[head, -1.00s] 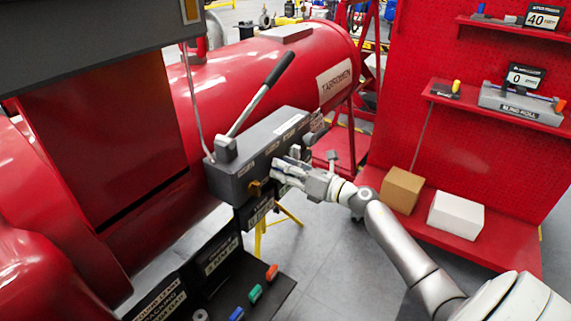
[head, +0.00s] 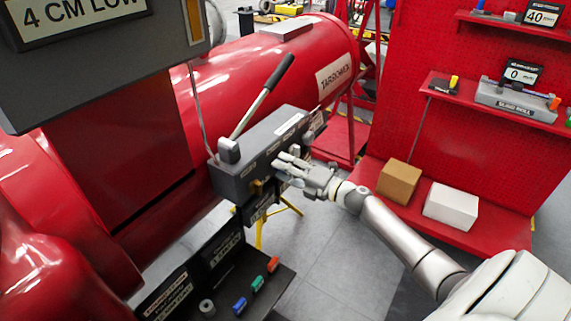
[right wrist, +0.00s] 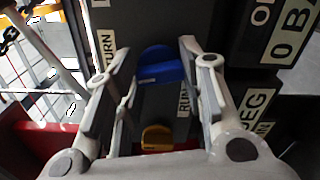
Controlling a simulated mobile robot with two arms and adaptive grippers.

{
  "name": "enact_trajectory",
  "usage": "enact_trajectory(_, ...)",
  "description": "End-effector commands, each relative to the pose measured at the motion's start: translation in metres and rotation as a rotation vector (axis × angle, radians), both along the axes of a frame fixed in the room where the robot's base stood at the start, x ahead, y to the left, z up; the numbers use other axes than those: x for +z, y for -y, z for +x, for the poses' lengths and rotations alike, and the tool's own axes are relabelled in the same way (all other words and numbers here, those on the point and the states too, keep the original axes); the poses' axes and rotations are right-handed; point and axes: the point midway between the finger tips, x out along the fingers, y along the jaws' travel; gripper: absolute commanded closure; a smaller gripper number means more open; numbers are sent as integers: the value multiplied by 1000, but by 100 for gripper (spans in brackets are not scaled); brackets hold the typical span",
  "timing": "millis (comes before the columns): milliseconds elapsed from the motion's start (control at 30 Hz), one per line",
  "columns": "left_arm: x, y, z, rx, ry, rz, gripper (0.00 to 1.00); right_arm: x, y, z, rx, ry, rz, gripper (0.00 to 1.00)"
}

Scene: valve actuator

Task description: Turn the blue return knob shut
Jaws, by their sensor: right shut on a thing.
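The blue return knob (right wrist: 160,66) is on the dark front face of the grey valve box (head: 237,181), between labels ending in "TURN" and starting with "RUN". My right gripper (right wrist: 152,60) has its two fingers on either side of the knob and is shut on it. In the head view, my right gripper (head: 282,164) reaches the front face of the box from the right and hides the knob. A yellow knob (right wrist: 156,137) sits nearer the wrist camera, below the blue one. My left gripper is not in view.
A long lever (head: 265,92) rises from the box top. Below left, a dark tray (head: 228,285) holds blue, green and orange pieces. A red tank (head: 240,70) stands behind. A red shelf at right bears a brown box (head: 399,181) and a white box (head: 451,206).

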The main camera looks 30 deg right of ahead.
Motion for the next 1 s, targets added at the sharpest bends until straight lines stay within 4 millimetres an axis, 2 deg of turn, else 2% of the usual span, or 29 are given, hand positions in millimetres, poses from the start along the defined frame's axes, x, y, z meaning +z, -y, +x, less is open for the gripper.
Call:
enact_trajectory(333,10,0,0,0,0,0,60,1,1,0,-2,-59,142,87)
enact_trajectory(900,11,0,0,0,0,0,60,0,1,0,-3,-71,171,87)
enact_trajectory(933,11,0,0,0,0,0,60,0,1,0,-3,-71,171,62)
enact_trajectory(1000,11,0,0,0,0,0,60,0,1,0,-2,-71,170,53)
